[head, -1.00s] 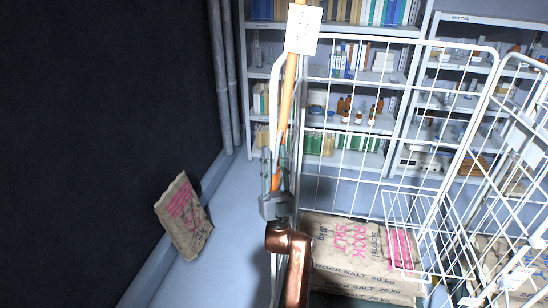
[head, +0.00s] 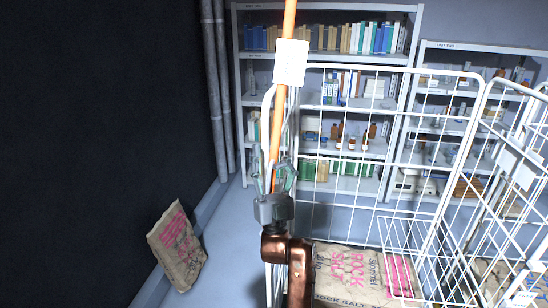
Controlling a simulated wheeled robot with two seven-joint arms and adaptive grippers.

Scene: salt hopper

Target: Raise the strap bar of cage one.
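The orange strap bar (head: 281,108) stands nearly upright at the left front corner of the white wire cage (head: 386,72). A white tag (head: 291,62) hangs on its upper part, and its top runs out of the picture. My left gripper (head: 272,172) is at the bar's lower part, with its fingers spread on either side of it. It looks open, with visible gaps beside the bar. My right gripper is not in view.
Rock salt sacks (head: 350,272) lie in the cage, beside a small wire basket. Another sack (head: 176,246) leans by the dark wall at left. A second wire cage (head: 515,150) is at right. Stocked shelves (head: 320,58) stand behind.

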